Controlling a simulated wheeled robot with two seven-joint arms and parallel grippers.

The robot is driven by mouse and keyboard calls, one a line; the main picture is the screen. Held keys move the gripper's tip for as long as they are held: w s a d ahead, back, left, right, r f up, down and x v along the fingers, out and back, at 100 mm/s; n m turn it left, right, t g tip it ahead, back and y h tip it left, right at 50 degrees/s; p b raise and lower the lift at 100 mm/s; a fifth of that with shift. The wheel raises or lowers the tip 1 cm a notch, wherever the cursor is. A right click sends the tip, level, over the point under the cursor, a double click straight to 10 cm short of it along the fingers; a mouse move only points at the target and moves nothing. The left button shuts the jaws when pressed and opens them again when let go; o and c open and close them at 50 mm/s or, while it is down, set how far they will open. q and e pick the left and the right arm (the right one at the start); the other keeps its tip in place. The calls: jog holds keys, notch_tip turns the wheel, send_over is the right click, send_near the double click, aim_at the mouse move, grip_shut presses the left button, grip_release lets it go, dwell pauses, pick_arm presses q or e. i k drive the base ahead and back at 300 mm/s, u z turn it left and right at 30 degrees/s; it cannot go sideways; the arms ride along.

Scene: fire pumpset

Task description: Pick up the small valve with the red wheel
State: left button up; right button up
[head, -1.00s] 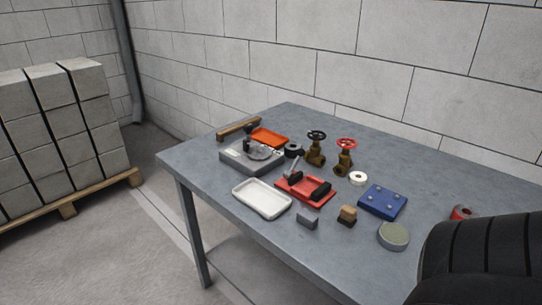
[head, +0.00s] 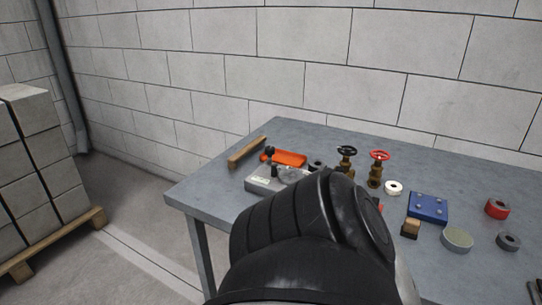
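The small valve with the red wheel (head: 379,156) stands upright on the grey table, toward its back. Its brass body (head: 375,178) shows below the wheel. A similar brass valve with a black wheel (head: 346,152) stands just to its left. A black, ribbed arm link of mine fills the lower middle of the head view and hides part of the table. Neither of my grippers shows in the head view.
A block wall stands behind.

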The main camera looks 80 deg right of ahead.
aim_at(375, 175)
jog(key=i, duration=0.35)
jog(key=z, duration=1.35)
